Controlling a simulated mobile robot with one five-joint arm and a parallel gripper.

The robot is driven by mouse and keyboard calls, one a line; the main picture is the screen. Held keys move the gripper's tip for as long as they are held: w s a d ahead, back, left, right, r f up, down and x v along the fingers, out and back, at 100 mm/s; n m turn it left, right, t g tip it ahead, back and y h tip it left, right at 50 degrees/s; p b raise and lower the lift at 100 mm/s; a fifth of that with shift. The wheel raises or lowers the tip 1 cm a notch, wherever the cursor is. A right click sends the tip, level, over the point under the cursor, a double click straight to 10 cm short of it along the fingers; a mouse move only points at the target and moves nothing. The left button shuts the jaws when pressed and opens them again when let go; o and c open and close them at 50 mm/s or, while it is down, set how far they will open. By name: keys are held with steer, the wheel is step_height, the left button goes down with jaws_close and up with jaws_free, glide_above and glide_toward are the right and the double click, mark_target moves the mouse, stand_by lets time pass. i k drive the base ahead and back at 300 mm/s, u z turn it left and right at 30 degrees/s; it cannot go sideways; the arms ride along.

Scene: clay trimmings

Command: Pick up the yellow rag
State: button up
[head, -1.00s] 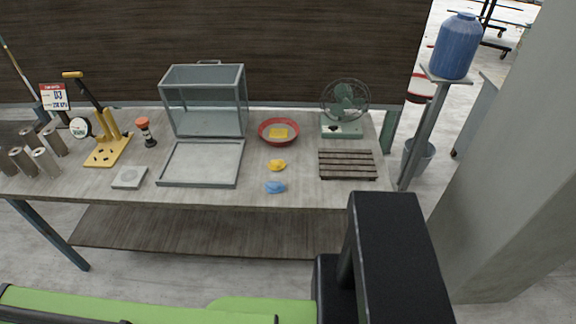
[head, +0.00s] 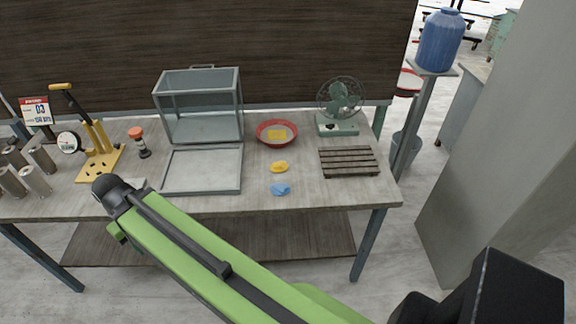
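A small crumpled yellow rag (head: 280,167) lies on the worktable, right of the grey tray and below the red bowl in the picture. A crumpled blue rag (head: 281,189) lies just in front of it, near the table's front edge, with a small gap between them. A flat yellow piece (head: 278,134) lies inside the red bowl (head: 264,140). My green arm link reaches from the lower right up to the table's front left. No gripper fingers show, so I cannot see whether they hold anything. Nothing covers the yellow rag.
The worktable (head: 330,195) also holds a glass case (head: 200,105), a grey tray (head: 202,168), a slatted wooden board (head: 348,161), a green fan (head: 340,105) and a yellow hand press (head: 98,145). A blue barrel (head: 441,42) stands on a post beside a grey pillar (head: 495,150).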

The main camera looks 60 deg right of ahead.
mark_target(280, 167)
steer(key=u, duration=0.05)
steer(key=i, duration=1)
steer(key=z, duration=0.1)
